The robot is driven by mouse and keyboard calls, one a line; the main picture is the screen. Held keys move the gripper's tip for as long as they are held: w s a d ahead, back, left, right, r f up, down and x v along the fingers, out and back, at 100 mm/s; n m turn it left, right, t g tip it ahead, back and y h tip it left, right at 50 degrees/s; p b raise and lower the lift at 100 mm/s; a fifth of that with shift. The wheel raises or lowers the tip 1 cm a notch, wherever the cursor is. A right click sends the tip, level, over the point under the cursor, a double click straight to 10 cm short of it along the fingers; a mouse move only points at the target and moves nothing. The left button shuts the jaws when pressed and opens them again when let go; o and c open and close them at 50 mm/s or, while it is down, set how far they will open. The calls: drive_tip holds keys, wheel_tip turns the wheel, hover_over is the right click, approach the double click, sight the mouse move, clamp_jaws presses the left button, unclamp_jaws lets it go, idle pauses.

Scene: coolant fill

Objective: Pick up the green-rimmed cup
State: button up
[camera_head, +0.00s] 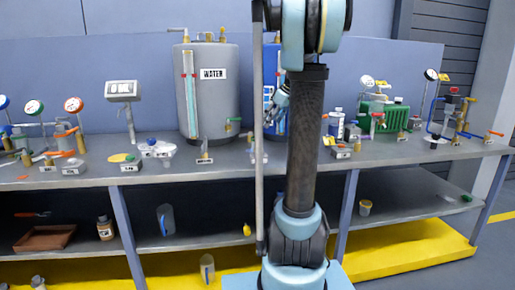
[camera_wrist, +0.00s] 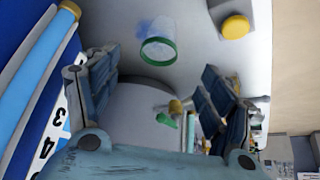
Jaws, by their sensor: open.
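The green-rimmed cup (camera_wrist: 158,50) shows in the wrist view at the upper middle, clear-walled with a bluish tint. It lies beyond and between my finger pads and appears apart from both. My gripper (camera_wrist: 160,80) is open, with one finger on each side of the picture and nothing held. In the head view my gripper (camera_head: 282,98) is partly visible in front of the blue tank (camera_head: 268,110), beside my arm. I cannot make out the cup in the head view; my arm and a thin pole cover much of that part of the bench.
The blue tank's side, with a sight tube (camera_wrist: 45,50) and number scale, stands close at left in the wrist view. A yellow-topped item (camera_wrist: 236,27) is at upper right. The grey WATER tank (camera_head: 208,95) and a green-finned unit (camera_head: 385,115) flank my arm on the bench (camera_head: 230,167).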

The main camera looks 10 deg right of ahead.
sight(257, 144)
drive_tip(key=x, duration=1.5)
drive_tip(key=shift+w+a+f, duration=0.1)
drive_tip(key=shift+a+f, duration=0.05)
drive_tip(key=shift+a, duration=0.05)
drive_tip(key=c, duration=1.2)
